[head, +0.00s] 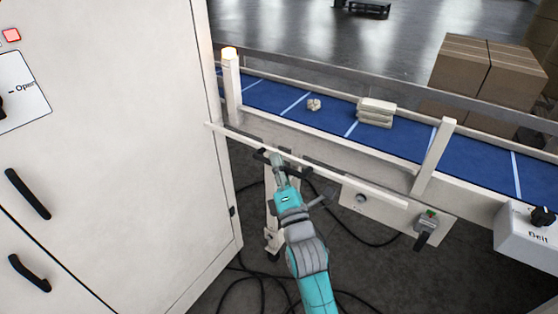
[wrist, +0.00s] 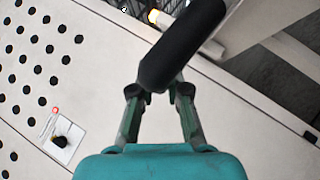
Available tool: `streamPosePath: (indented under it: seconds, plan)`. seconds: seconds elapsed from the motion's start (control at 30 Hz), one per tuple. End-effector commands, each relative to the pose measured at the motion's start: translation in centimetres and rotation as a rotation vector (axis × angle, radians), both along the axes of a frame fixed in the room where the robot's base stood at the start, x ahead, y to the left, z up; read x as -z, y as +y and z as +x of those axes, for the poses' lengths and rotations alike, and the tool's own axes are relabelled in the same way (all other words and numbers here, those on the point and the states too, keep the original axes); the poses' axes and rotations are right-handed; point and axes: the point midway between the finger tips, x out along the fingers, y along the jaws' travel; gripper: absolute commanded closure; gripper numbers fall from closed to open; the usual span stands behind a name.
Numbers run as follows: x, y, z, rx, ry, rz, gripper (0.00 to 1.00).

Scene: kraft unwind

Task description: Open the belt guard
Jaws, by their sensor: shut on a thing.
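The belt guard (head: 370,189) shows in the head view as a long, thin off-white bar along the near side of the conveyor, running from beside the white cabinet down to the right. A dark handle (head: 306,170) sits on its near side, partly hidden by my gripper (head: 277,160). In the wrist view my gripper (wrist: 160,92) is shut on the thick black handle (wrist: 185,42), which crosses diagonally between the fingers. I cannot tell how far the guard stands from its closed position.
The conveyor's blue belt (head: 290,103) carries a pale stack (head: 375,112) and a small pale piece (head: 314,104). A white cabinet (head: 120,130) fills the left. A lit lamp post (head: 231,85), a belt control box (head: 527,235) and floor cables (head: 262,285) are nearby.

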Motion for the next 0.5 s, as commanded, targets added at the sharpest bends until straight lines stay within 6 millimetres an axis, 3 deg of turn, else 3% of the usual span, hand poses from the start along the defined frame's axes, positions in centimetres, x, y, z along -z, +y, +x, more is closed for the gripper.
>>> streamPosePath:
  seconds: [0.27, 0.3, 0.4, 0.5]
  plan:
    - [-0.16, 0.19, -0.11, -0.004, -0.004, 0.003, 1.0]
    - [-0.16, 0.19, -0.11, -0.004, -0.004, 0.003, 0.82]
    - [-0.15, 0.17, -0.11, -0.003, -0.003, 0.002, 0.59]
    - [-0.13, 0.14, -0.08, -0.003, -0.003, 0.002, 0.59]
